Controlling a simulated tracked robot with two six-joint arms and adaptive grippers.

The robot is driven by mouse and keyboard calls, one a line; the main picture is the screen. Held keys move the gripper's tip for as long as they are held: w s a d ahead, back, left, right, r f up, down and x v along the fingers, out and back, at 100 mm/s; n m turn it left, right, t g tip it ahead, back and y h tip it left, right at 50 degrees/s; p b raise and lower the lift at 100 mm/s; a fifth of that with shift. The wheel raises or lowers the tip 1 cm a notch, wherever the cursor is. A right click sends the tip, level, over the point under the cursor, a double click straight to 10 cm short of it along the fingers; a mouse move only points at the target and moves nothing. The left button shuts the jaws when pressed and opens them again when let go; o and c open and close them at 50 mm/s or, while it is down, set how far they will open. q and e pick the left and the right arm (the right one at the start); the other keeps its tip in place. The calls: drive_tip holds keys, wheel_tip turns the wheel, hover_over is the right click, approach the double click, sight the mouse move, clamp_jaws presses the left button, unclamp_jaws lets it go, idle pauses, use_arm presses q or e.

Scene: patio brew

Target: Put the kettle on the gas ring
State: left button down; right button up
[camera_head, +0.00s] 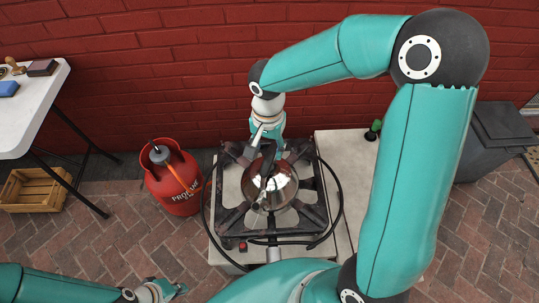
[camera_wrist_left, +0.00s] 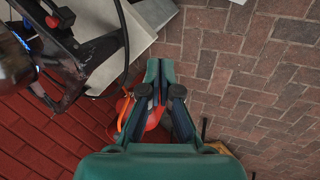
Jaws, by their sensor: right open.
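A shiny steel kettle (camera_head: 272,187) with a dark handle sits over the middle of the gas ring (camera_head: 314,212), a black grate on a pale block. Part of the kettle also shows at the left edge of the left wrist view (camera_wrist_left: 12,66), with blue glows beside it. My right gripper (camera_head: 266,152) is open at the kettle's far side, by its handle. The overlap hides whether it touches the handle. My left gripper (camera_head: 168,290) is low at the bottom left, away from the kettle. In its wrist view its fingertips (camera_wrist_left: 161,70) are together with nothing between them.
A red propane cylinder (camera_head: 178,184) stands left of the ring, and a black hose (camera_head: 339,190) loops around the ring's right side. A white table (camera_head: 37,98) and wooden crate (camera_head: 33,190) are at left. A grey bin (camera_head: 497,142) is at right. A brick wall is behind.

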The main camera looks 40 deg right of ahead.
wheel_tip(320, 180, up, 6)
drive_tip(key=shift+f, duration=0.15)
idle(0.6)
